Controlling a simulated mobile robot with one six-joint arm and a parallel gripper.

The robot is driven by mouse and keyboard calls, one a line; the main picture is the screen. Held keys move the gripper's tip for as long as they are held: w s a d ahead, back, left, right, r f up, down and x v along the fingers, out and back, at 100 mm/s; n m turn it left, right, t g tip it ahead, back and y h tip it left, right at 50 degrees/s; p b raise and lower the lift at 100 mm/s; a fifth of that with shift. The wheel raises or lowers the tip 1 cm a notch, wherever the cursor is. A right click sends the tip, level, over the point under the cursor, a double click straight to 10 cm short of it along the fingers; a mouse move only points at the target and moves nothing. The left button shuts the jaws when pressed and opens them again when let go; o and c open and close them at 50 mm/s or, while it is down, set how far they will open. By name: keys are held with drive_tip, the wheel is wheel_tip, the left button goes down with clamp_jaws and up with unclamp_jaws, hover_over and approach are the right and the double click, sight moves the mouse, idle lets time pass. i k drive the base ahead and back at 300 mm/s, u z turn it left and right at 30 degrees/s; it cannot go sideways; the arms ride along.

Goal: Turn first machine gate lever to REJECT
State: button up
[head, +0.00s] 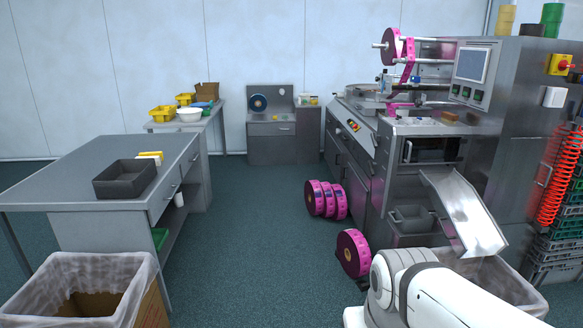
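A grey steel wrapping machine (515,110) stands on the right, with a control screen (472,65) and green buttons under it. A sloping metal chute (465,210) comes out of its lower front, above a lined bin. I cannot make out a gate lever or a REJECT mark at this size. A small red and yellow part (353,126) sits on the machine's long left side; I cannot tell what it is. White links of my own arm show at the bottom right, in front of the bin. My gripper is not in view.
Pink film rolls (326,199) stand on the floor by the machine, with another roll (353,252) nearer. A grey table (85,180) with a black tray (124,191) is at left. A lined box (30,309) stands front left. The middle floor is clear.

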sight(370, 165)
drive_tip(key=i, duration=3.3)
drive_tip(key=z, duration=1.65)
